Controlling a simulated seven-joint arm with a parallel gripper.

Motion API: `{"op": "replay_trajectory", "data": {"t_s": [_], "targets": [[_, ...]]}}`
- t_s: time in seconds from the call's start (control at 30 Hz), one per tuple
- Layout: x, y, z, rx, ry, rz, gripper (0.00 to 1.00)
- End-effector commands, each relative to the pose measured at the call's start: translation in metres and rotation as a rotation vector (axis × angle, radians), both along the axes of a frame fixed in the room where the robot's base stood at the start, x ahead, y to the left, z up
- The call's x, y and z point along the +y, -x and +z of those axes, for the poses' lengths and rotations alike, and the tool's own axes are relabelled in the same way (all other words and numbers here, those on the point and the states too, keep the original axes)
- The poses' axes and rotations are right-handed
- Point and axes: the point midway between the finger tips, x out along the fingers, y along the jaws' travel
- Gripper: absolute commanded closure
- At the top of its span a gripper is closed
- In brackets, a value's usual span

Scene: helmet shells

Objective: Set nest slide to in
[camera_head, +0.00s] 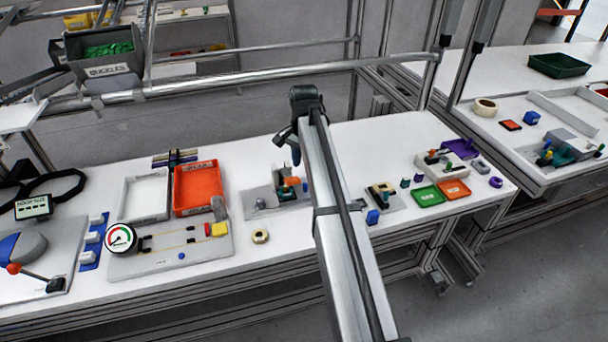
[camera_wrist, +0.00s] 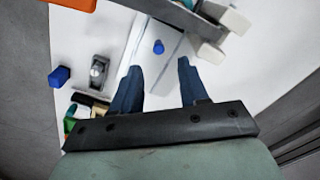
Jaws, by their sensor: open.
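No part is marked as the nest slide, and I cannot tell for certain which one it is. A grey fixture plate (camera_head: 258,203) with a small metal knob, an orange part (camera_head: 291,182) and a teal part stands at mid-bench, partly hidden by my arm. My gripper (camera_head: 294,152) hangs above and behind it, with dark blue fingers. In the wrist view my gripper (camera_wrist: 158,82) has its fingers wide apart with nothing between them. Beyond the fingertips are a pale plate with a blue knob (camera_wrist: 158,47) and, to the left, a grey block with a metal knob (camera_wrist: 98,70).
Left of the fixture are an orange tray (camera_head: 196,188), a white tray (camera_head: 146,195) and a gauge board (camera_head: 170,250). Right of my arm are a blue cube (camera_head: 373,216), a small fixture (camera_head: 383,193) and a green tray (camera_head: 428,195).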

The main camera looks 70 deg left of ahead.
Motion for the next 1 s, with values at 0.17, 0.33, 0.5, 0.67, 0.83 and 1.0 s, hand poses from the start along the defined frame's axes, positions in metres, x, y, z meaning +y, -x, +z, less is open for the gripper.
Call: {"op": "replay_trajectory", "data": {"t_s": [0.17, 0.33, 0.5, 0.67, 0.83, 1.0], "targets": [[0.001, 0.000, 0.031, 0.000, -0.001, 0.000, 0.56], [0.000, 0.000, 0.048, 0.000, 0.000, 0.000, 0.56], [0.000, 0.000, 0.055, 0.001, 0.001, 0.000, 0.56], [0.000, 0.000, 0.056, 0.001, 0.001, 0.000, 0.56], [0.000, 0.000, 0.056, 0.001, 0.001, 0.000, 0.56], [0.000, 0.000, 0.055, 0.001, 0.001, 0.000, 0.56]]}}
